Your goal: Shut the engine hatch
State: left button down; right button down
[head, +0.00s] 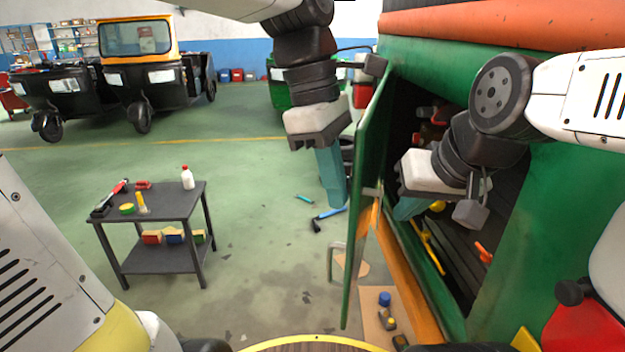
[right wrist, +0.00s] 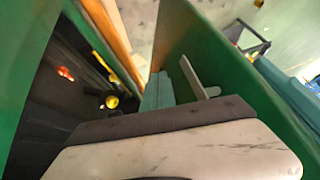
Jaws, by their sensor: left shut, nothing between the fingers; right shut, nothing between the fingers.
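The engine hatch (head: 367,140) is a green panel on the green rickshaw (head: 555,190). It stands open, seen nearly edge-on. My left gripper (head: 333,180) is shut and empty, on the hatch's outer left side; I cannot tell if it touches. My right gripper (head: 408,207) is shut and empty, on the inner side, at the mouth of the dark engine bay (head: 480,235). In the right wrist view the right gripper's teal fingers (right wrist: 156,92) point along the inner face of the hatch (right wrist: 215,50), close to a grey bracket (right wrist: 196,78). Teal fingers also show beyond the hatch's edge.
A dark cart (head: 160,198) with tools stands at the left. A blue-handled hammer (head: 328,217) and small debris lie on the floor near the hatch. Other rickshaws (head: 140,65) are far back; the floor between is mostly clear.

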pick_arm(q)
jog(key=shift+s+d, duration=0.1)
jog(key=shift+d, duration=0.25)
